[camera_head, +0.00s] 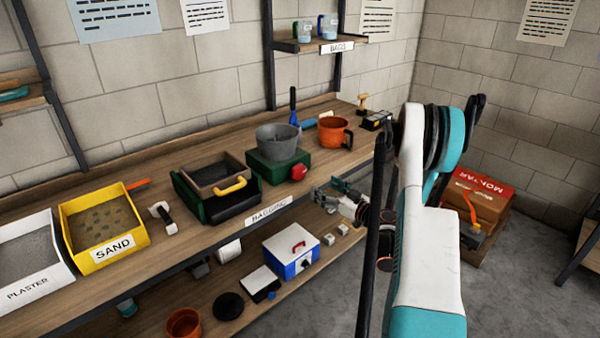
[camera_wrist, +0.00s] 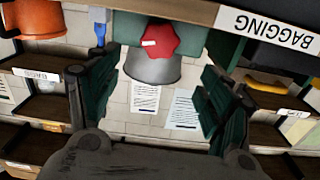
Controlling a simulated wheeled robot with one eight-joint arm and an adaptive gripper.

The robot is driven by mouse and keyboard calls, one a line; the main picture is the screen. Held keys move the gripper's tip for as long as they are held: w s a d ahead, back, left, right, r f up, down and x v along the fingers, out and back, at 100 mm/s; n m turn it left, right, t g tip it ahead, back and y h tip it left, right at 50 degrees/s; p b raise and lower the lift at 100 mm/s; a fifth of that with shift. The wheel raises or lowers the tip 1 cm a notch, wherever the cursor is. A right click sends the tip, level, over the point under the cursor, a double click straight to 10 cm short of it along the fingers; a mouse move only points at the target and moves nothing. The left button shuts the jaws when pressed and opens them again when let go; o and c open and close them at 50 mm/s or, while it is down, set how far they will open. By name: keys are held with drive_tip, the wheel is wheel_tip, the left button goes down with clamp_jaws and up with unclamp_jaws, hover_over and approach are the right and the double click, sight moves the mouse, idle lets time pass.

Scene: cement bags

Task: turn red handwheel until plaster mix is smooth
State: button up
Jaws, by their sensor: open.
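The red handwheel (camera_head: 298,172) is on the front of a green box base (camera_head: 265,168) on the workbench. A grey bucket (camera_head: 278,140) stands on this base. What is inside the bucket cannot be made out well. My gripper (camera_head: 326,192) is open and empty, in front of the bench edge, to the right of and a little below the handwheel. In the wrist view, which is upside down, the handwheel (camera_wrist: 160,41) shows between and beyond the two dark green fingers, apart from them. The bucket (camera_wrist: 152,68) shows behind it.
An orange pot (camera_head: 333,131) stands right of the bucket. The bench edge carries a BAGGING label (camera_head: 268,212). A lower shelf holds a blue-and-white box (camera_head: 291,250).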

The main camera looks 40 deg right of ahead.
sight(301, 173)
drive_tip(key=w+b, duration=0.1)
drive_tip(key=w, duration=0.8)
drive_tip(key=w+a+b, duration=0.1)
drive_tip(key=w, duration=0.3)
drive_tip(key=shift+w+b, duration=0.3)
drive_tip(key=shift+b, duration=0.05)
drive_tip(key=c, duration=1.1)
